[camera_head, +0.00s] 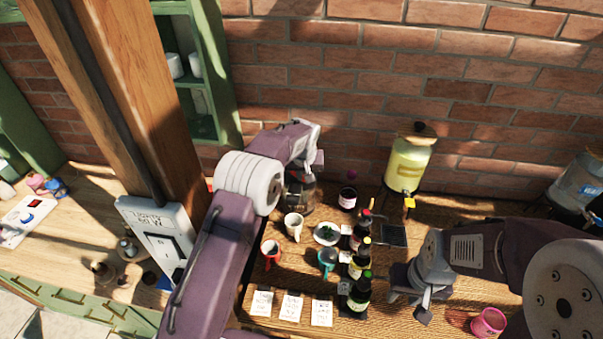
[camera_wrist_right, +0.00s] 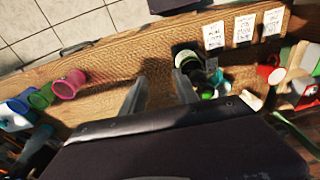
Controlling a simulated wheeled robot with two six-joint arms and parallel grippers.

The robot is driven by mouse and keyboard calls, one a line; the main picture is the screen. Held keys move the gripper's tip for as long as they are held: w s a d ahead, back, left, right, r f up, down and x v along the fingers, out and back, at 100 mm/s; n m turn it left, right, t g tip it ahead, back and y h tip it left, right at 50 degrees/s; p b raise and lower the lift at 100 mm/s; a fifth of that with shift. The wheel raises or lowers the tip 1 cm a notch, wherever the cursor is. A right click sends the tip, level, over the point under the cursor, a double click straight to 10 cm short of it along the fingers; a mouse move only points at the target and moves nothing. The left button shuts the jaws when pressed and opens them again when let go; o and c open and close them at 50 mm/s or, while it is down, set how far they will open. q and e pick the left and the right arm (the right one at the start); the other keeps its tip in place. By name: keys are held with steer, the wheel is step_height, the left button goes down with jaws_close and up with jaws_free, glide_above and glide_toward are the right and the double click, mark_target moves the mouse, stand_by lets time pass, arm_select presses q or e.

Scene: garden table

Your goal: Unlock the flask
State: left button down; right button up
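A dark, partly see-through vessel (camera_head: 300,197) stands at the back left of the wooden table, partly hidden by my left arm. It may be the flask, but I cannot be sure, and no lock shows clearly. My left gripper (camera_head: 314,157) is just above it; its fingers are too hidden to read. My right gripper (camera_head: 408,303) is low over the table, right of the dark bottles. In the right wrist view its two fingers (camera_wrist_right: 160,90) stand apart with nothing between them.
Several dark bottles (camera_head: 359,292) stand mid-table, left of my right gripper. Mugs (camera_head: 327,259), a plate (camera_head: 326,234) and a small jar (camera_head: 347,198) are left and behind. A yellow dispenser (camera_head: 408,164) is at the back; a pink cup (camera_head: 488,322) is front right.

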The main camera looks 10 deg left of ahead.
arm_select(q)
steer(key=shift+w+d+n+y+p, duration=0.15)
steer(key=shift+w+n+y+p, duration=0.15)
steer(key=shift+n, duration=0.45)
steer(key=shift+w+d+n+y+p, duration=0.15)
steer(key=shift+n+y+p, duration=0.2)
steer(key=shift+n, duration=0.4)
steer(key=c, duration=1.4)
jaws_free()
steer(key=shift+a+f, duration=0.1)
steer(key=shift+w+g, duration=0.15)
steer(key=shift+g, duration=0.15)
steer(key=shift+a, duration=0.1)
steer(key=b+v, duration=0.2)
steer(key=v, duration=0.7)
